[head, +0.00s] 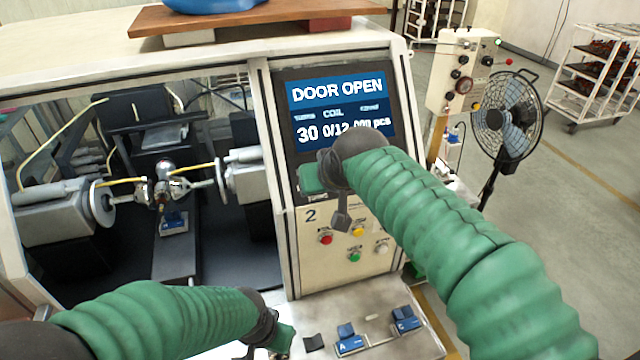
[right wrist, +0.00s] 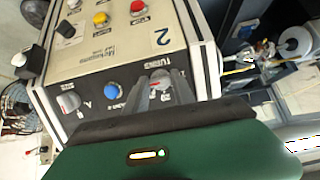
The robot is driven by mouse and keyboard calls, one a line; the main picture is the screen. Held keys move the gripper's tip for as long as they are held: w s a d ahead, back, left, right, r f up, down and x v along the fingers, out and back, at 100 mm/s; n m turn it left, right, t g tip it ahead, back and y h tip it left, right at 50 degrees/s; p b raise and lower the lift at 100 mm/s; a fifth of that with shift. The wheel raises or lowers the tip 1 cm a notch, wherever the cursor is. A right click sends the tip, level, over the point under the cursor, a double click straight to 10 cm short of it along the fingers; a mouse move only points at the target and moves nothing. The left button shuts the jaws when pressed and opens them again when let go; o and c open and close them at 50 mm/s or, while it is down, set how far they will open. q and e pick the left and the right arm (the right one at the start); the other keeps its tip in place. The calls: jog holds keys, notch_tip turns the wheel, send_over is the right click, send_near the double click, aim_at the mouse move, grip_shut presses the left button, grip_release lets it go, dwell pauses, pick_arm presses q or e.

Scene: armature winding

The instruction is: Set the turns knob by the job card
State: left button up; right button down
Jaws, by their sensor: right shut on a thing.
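My right gripper (right wrist: 159,90) is shut on this knob, one finger on each side. In the head view my right gripper (head: 342,216) is at the panel below the screen, and the arm hides the knob. The screen (head: 338,105) reads DOOR OPEN, with 30 at lower left and a partly covered piece count. My left gripper (head: 283,338) is low by the front shelf; its fingers are too unclear to read. I cannot make out a job card.
A blue button (right wrist: 113,89) and another grey knob (right wrist: 69,102) are beside the turns knob. Red (head: 325,238), yellow and green buttons lie below it. Blue blocks marked A (head: 350,340) and C (head: 404,318) stand on the front shelf (head: 385,345). A fan (head: 505,115) stands right.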

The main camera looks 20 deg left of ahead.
jog(key=shift+f, duration=0.15)
jog(key=c, duration=1.1)
grip_release()
jog(key=shift+o, duration=0.2)
pick_arm(q)
jog(key=shift+f, duration=0.1)
pick_arm(e)
jog(key=shift+s+r, duration=0.1)
jog(key=shift+r, duration=0.1)
pick_arm(q)
jog(key=shift+b+x, duration=0.9)
jog(key=shift+s+f+b, duration=0.25)
jog(key=shift+f+b, duration=0.3)
jog(key=shift+b, duration=0.1)
pick_arm(e)
jog(key=v, duration=1.6)
jog(key=shift+d, duration=0.2)
jog(key=shift+s+r, duration=0.1)
jog(key=shift+r, duration=0.05)
pick_arm(q)
jog(key=shift+f, duration=0.1)
pick_arm(e)
jog(key=shift+a, duration=0.1)
